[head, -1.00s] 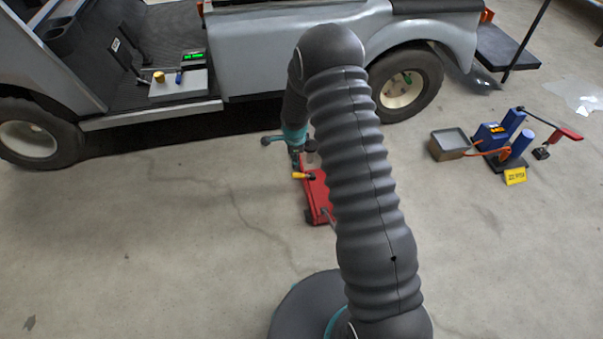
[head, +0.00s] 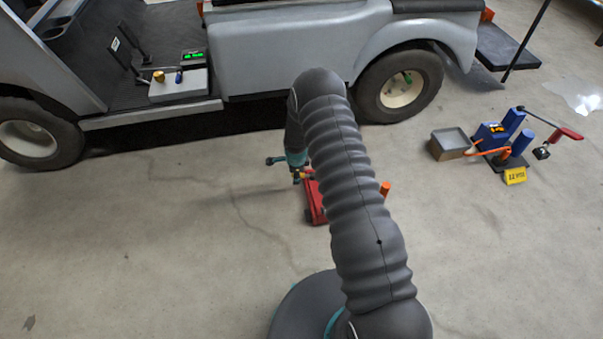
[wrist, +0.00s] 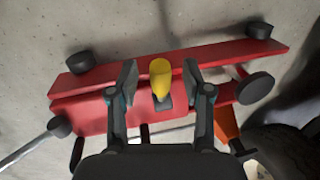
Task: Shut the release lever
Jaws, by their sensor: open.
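A red floor jack (head: 315,208) stands on the concrete near the cart, partly hidden behind my arm in the head view. In the wrist view its red body (wrist: 90,118) spans the picture from above. The release lever, with a yellow grip (wrist: 160,78), stands on the jack between my two fingers. My gripper (wrist: 159,76) is open, with a finger on each side of the yellow grip and a visible gap on both sides. In the head view my gripper (head: 297,172) is small and low over the jack, and the yellow grip is barely visible there.
The grey cart (head: 280,50) stands behind, its wheel (head: 402,88) close to the jack. An orange piece (wrist: 226,122) sits beside the jack near a dark tyre. A blue pump unit (head: 490,135) with a metal tray (head: 448,144) stands at right. The left floor is clear.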

